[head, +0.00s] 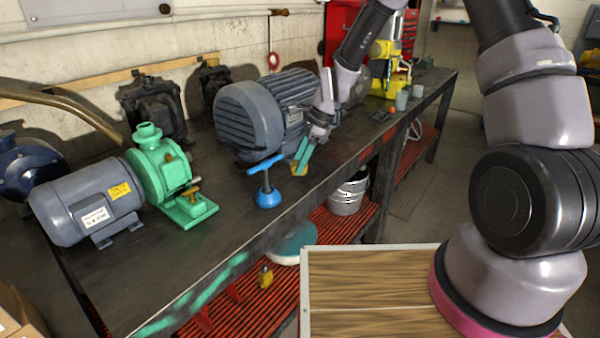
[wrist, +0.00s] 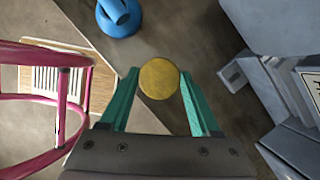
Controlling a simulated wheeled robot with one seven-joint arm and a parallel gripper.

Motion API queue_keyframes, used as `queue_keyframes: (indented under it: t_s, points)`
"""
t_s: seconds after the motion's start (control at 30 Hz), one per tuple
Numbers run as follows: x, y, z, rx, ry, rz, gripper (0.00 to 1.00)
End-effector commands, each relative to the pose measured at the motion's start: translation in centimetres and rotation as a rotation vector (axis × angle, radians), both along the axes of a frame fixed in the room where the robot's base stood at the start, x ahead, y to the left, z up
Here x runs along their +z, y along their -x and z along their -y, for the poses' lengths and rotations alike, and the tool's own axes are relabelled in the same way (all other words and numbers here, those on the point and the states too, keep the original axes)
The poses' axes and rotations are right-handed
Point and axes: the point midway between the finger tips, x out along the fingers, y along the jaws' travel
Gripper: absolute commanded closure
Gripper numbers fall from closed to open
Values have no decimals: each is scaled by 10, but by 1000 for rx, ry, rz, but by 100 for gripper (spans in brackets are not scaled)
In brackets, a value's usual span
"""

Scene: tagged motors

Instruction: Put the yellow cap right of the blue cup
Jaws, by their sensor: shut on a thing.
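The yellow cap (head: 298,170) is between the teal fingertips of my gripper (head: 302,156), low over the dark workbench. In the wrist view the cap (wrist: 159,79) is a round, dull yellow disc between the two fingertips (wrist: 160,85). My gripper is shut on it. I cannot tell whether the cap touches the bench top. The blue cup (head: 268,198), a round blue base with an upright T-handle, stands on the bench to the left of the cap in the head view. In the wrist view part of the blue cup (wrist: 120,17) shows at the top, apart from the cap.
A large grey motor (head: 247,115) stands behind my gripper. A green pump (head: 160,170) and a grey-blue motor (head: 85,205) stand at the left. Small grey cups (head: 401,101) stand farther right. The bench's front edge is close; a bucket (head: 348,195) sits below it.

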Motion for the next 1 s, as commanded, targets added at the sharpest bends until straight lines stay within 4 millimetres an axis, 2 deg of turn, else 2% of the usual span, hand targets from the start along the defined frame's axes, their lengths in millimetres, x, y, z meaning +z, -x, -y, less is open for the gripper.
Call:
queue_keyframes:
  t_s: [0.27, 0.63, 0.67, 0.7, 0.73, 1.0]
  points:
    - [-37, 1, 0, 2, -1, -2, 87]
    - [-42, 0, 0, 1, 0, -1, 87]
    - [-42, 0, 0, 1, -1, 0, 29]
    - [-41, 0, 0, 1, 0, 0, 14]
    - [-41, 0, 0, 2, 0, 1, 6]
    - [-41, 0, 0, 2, 0, 1, 6]
